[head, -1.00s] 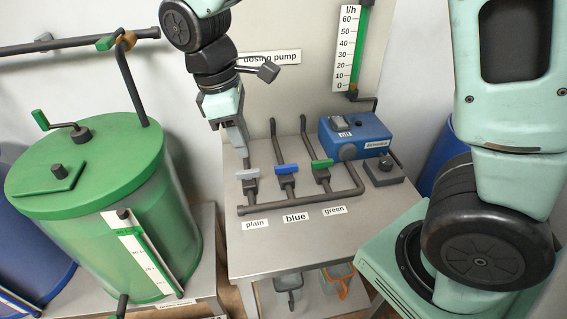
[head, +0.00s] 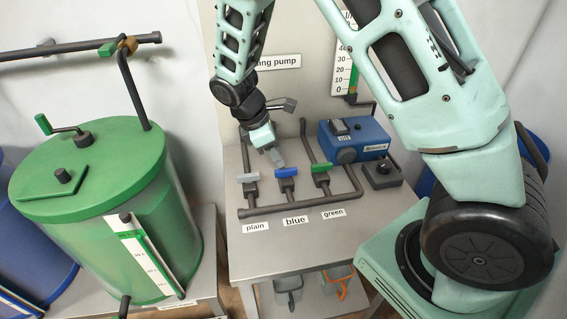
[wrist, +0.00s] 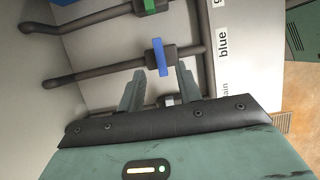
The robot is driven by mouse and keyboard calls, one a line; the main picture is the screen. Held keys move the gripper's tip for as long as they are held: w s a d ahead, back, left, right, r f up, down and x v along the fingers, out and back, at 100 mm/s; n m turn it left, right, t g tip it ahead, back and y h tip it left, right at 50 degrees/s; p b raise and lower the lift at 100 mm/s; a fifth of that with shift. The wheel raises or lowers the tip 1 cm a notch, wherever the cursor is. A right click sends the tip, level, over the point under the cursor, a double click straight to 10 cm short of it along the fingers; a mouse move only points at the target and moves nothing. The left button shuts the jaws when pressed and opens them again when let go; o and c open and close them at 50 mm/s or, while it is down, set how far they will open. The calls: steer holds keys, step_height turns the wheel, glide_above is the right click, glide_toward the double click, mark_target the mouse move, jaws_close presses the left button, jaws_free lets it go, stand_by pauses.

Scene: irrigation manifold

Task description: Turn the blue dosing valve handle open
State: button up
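The blue valve handle (head: 286,172) is the middle one of three on the dark pipe manifold, above the "blue" label (head: 295,220). It lies crosswise to its pipe. In the head view my gripper (head: 277,158) points down right behind the blue handle. Whether a finger touches the handle cannot be told.
The grey handle (head: 248,178) of the plain valve and the green handle (head: 321,166) stand close on either side. A blue dosing pump (head: 356,138) is at the back right. The bench front (head: 300,250) is clear.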

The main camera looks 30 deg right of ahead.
mark_target(286, 170)
steer(key=shift+p+x, duration=0.35)
steer(key=shift+x, duration=2.4)
jaws_close()
